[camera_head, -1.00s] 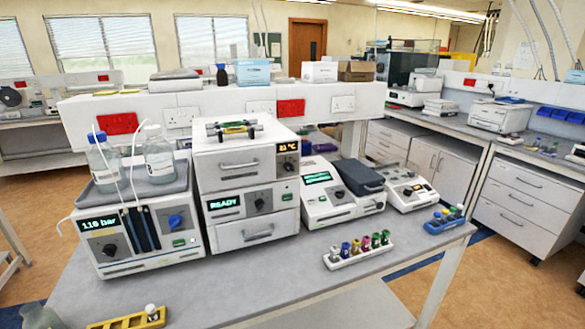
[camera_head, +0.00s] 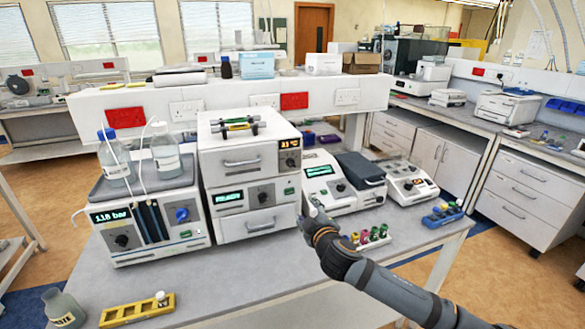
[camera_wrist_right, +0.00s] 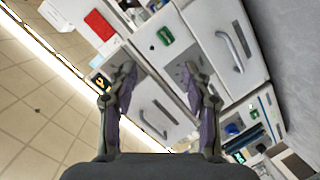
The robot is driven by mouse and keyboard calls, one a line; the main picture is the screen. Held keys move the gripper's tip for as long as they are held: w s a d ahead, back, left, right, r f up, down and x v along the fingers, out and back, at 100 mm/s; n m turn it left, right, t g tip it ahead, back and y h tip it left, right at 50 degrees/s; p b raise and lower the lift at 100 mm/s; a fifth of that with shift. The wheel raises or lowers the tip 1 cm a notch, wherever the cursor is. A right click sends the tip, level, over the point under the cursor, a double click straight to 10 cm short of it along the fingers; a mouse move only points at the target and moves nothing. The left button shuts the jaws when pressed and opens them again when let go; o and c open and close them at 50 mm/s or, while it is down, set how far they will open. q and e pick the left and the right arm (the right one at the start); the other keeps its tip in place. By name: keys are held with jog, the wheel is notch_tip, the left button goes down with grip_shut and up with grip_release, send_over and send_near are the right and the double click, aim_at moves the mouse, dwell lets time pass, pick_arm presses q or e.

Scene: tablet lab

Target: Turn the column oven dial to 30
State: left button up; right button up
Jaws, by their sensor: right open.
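The column oven (camera_head: 238,160) is the white top unit of the stack in the middle of the bench, with a door handle. Its orange display (camera_head: 290,143) is at the upper right of its front; the digits are too small to read surely. The dark dial (camera_head: 291,163) sits just below the display. My right gripper (camera_head: 314,207) is right of and below the dial, apart from it. In the right wrist view the gripper (camera_wrist_right: 157,80) is open and empty, facing the stack. The oven display (camera_wrist_right: 100,82) shows beside the left finger, which seems to hide the dial. My left gripper is not in view.
Below the oven is a unit with a green display and its own dial (camera_head: 262,197). A pump box (camera_head: 150,225) with bottles stands left. A white instrument (camera_head: 327,182) stands right. A vial rack (camera_head: 372,240) is close behind my right arm. The front bench is mostly clear.

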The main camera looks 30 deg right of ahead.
aim_at(290, 165)
jog(key=w+r+n+t+y, duration=0.1)
jog(key=w+r+n+t, duration=0.2)
jog(key=r, duration=0.5)
jog(key=p+x, duration=0.1)
jog(key=x, duration=0.2)
jog(key=p+x, duration=0.1)
jog(key=x, duration=0.2)
jog(key=p+x, duration=0.1)
jog(key=x, duration=0.2)
jog(key=shift+w+d+f, duration=0.1)
jog(key=shift+w+d, duration=0.2)
jog(key=shift+d, duration=0.2)
jog(key=shift+w+d+f+p, duration=0.15)
jog(key=shift+w+p, duration=0.15)
jog(key=shift+w, duration=0.3)
grip_shut()
